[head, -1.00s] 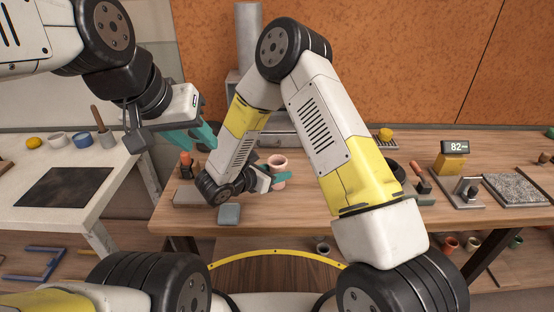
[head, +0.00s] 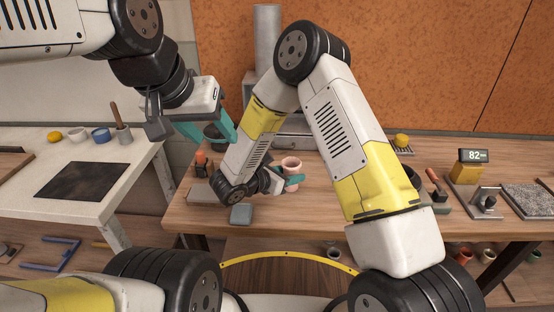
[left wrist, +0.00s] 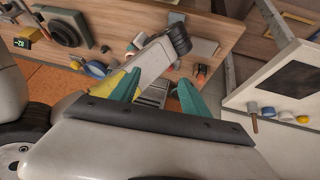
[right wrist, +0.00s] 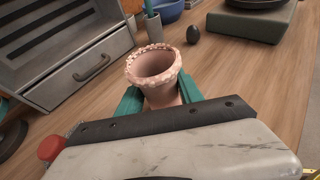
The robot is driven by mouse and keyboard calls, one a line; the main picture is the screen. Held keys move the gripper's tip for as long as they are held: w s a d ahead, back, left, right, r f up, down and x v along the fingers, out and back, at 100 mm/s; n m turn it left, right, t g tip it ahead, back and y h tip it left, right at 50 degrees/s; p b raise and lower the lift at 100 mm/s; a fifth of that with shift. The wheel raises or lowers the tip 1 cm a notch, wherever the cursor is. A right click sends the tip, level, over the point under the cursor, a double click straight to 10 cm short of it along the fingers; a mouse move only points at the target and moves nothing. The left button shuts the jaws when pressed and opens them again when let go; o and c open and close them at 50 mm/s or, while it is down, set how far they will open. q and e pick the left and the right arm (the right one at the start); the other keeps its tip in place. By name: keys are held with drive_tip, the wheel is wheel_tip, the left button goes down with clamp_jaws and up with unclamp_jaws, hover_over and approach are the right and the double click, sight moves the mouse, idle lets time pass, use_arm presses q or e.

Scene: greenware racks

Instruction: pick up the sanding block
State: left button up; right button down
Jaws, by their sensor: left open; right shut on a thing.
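A small grey block (head: 241,214), which looks like the sanding block, lies flat near the front edge of the wooden table, below my right wrist in the head view. A grey-green block (left wrist: 176,17) in the left wrist view seems to be the same one. My left gripper (head: 220,141) is open and empty, high above the table's left end. Its spread teal fingers also show in the left wrist view (left wrist: 158,78). My right gripper (head: 285,181) is shut on a pink clay pot (right wrist: 154,72) with a rough rim, upright between its fingers.
A grey flat slab (head: 200,194) and orange-topped bottles (head: 201,161) are left of my right wrist. A grey drawer cabinet (right wrist: 70,50) stands behind. A white side table (head: 60,208) is at left, across a gap. My right arm crosses the middle of the table.

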use_arm(q)
drive_tip(key=w+d+n+g, duration=0.1)
drive_tip(key=w+g, duration=0.1)
drive_tip(key=w, duration=1.5)
drive_tip(key=w+f+n+g+y, duration=0.1)
drive_tip(key=w+f, duration=0.3)
drive_tip(key=f, duration=0.3)
drive_tip(key=w+f+n+g, duration=0.1)
drive_tip(key=w+f, duration=0.3)
drive_tip(key=f, duration=0.4)
drive_tip(key=w+f+n+g+y, duration=0.1)
drive_tip(key=w+f+n, duration=0.1)
drive_tip(key=w+f, duration=0.2)
drive_tip(key=shift+w+a+f+y, duration=0.1)
drive_tip(key=shift+a+f+y, duration=0.05)
drive_tip(key=shift+f, duration=0.7)
drive_tip(key=shift+a+f+y, duration=0.1)
drive_tip(key=shift+f+y, duration=0.05)
drive_tip(key=shift+f, duration=0.7)
drive_tip(key=shift+w+a+f, duration=0.1)
drive_tip(key=shift+a+f, duration=0.15)
drive_tip(key=shift+f, duration=1.35)
drive_tip(key=shift+a+f, duration=0.2)
drive_tip(key=shift+f, duration=1.35)
clamp_jaws()
